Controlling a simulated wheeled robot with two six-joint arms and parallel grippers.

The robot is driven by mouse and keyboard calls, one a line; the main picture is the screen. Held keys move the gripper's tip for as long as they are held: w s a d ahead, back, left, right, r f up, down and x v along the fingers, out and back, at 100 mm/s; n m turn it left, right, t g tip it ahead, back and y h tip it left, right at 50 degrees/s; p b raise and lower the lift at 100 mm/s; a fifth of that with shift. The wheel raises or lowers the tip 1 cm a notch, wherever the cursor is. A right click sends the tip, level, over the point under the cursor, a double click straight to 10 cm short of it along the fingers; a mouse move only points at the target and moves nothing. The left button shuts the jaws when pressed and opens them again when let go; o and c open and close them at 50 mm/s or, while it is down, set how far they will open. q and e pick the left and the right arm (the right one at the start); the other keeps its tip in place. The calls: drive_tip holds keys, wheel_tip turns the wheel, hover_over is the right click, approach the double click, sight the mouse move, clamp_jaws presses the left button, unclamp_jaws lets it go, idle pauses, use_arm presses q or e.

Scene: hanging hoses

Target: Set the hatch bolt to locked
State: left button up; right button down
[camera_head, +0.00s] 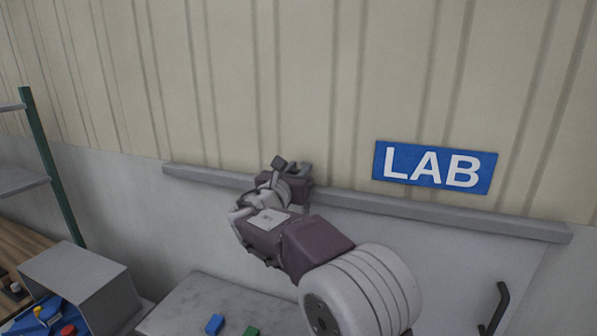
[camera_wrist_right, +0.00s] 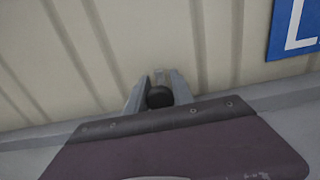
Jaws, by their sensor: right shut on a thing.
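My right gripper (camera_head: 288,172) reaches up to the long grey rail on the wall. Its two fingers are closed around a small dark round knob, which I take for the bolt's knob (camera_wrist_right: 159,97); the knob sits between the fingertips in the right wrist view. In the head view a small dark piece (camera_head: 279,162) stands up at the fingertips, probably the same knob. The rest of the bolt is hidden behind my gripper, so I cannot tell its position. My left gripper is not in view.
The grey rail (camera_head: 440,216) runs below a blue LAB sign (camera_head: 435,166). A dark handle (camera_head: 494,308) is on the pale panel at lower right. A grey box (camera_head: 75,280), a green-posted shelf (camera_head: 53,165) and a grey tabletop (camera_head: 190,305) with small blocks stand lower left.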

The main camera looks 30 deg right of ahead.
drive_tip(key=c, duration=1.1)
unclamp_jaws()
drive_tip(key=shift+f, duration=0.25)
drive_tip(key=shift+c, duration=0.2)
drive_tip(key=b+v, duration=0.3)
drive_tip(key=v, duration=0.6)
